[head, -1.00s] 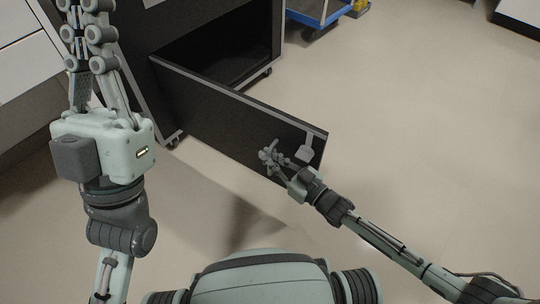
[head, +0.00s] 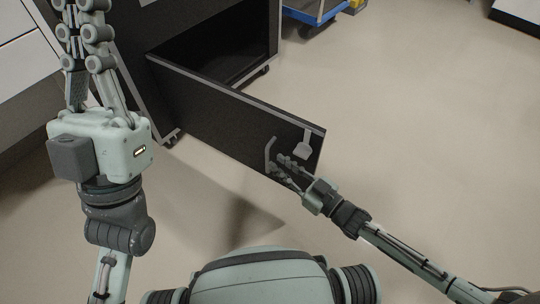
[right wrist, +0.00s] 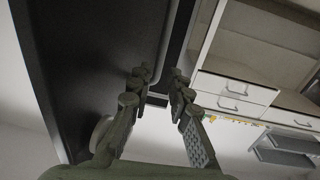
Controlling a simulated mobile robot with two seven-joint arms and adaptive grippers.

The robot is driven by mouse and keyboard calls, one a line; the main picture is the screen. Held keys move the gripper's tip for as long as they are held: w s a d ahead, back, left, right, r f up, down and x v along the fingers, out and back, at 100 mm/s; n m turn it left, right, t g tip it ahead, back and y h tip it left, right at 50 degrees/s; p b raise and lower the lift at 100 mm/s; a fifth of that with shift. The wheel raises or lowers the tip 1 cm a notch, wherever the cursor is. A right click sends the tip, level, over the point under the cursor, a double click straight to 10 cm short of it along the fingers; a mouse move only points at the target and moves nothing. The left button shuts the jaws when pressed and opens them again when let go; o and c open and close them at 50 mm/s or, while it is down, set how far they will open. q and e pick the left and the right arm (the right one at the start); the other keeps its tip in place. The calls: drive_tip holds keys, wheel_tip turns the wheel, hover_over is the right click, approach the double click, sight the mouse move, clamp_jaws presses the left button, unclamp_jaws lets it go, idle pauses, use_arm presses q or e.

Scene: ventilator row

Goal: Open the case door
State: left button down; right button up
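The case door (head: 215,112) is a black panel with grey edges. It stands swung wide out from the black case (head: 237,70), whose dark inside shows. A grey bar handle (head: 269,154) and a light grey latch piece (head: 303,148) are on the door's near face. My right gripper (head: 282,166) is beside the handle, close to the door. In the right wrist view its fingers (right wrist: 160,76) are apart, with a grey bar near the tips; contact is unclear. My left gripper (head: 84,35) points up at the left, away from the door, its tips near the frame edge.
A blue cart (head: 318,12) stands behind the case at the top. White drawers (head: 25,50) are at the left. The case stands on casters (head: 172,139). The floor to the right of the door is clear.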

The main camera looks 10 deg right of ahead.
drive_tip(key=v, duration=0.6)
drive_tip(key=shift+s+d, duration=0.15)
drive_tip(key=shift+s, duration=0.05)
